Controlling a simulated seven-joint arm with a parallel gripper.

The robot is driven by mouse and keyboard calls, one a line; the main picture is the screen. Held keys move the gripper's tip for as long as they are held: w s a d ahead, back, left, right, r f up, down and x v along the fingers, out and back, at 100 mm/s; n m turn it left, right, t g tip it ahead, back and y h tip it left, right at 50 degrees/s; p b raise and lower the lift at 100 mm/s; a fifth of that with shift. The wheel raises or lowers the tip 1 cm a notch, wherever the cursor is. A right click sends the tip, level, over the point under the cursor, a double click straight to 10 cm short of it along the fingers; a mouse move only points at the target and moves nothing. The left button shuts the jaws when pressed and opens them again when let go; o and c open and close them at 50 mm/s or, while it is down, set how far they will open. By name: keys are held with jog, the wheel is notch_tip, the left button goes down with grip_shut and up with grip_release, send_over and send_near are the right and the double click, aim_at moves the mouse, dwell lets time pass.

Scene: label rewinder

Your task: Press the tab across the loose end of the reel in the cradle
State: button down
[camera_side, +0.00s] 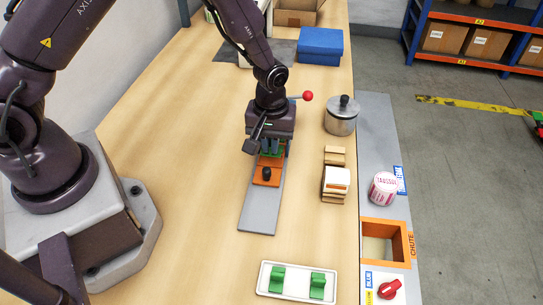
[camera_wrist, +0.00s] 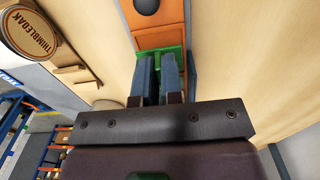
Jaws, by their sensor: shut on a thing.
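My gripper (camera_side: 269,148) points down over the far part of a flat grey plate (camera_side: 258,215). Its two blue-grey fingers (camera_wrist: 158,76) are close together on a green piece (camera_wrist: 172,50), which also shows under the gripper in the side view. The green piece is beside an orange block (camera_side: 266,178) with a black knob (camera_side: 267,173). Two more green pieces (camera_side: 277,279) (camera_side: 317,285) stand in a white tray (camera_side: 298,297) at the front. I cannot make out a reel's loose end; the gripper covers much of the spot.
Wooden pieces (camera_side: 336,184) and a lidded metal pot (camera_side: 341,117) stand right of the plate. A blue box (camera_side: 307,46) is at the back.

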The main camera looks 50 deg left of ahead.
aim_at(338, 173)
jog(key=shift+r, duration=1.8)
dwell(0.4)
jog(key=shift+s+d+f, duration=0.1)
jog(key=shift+d, duration=0.25)
jog(key=w+d+r+m, duration=0.1)
jog(key=w+d+m, duration=0.1)
jog(key=d+m, duration=0.2)
jog(key=w+d+r+m, duration=0.2)
jog(key=d+m, duration=0.2)
jog(key=m, duration=0.1)
jog(key=w+d+r+m, duration=0.1)
jog(key=w+d+m, duration=0.2)
jog(key=d+m, duration=0.2)
jog(key=shift+r+m, duration=0.3)
jog(key=shift+r, duration=0.05)
jog(key=m, duration=0.3)
jog(key=shift+r, duration=0.25)
jog(key=shift+f, duration=3.15)
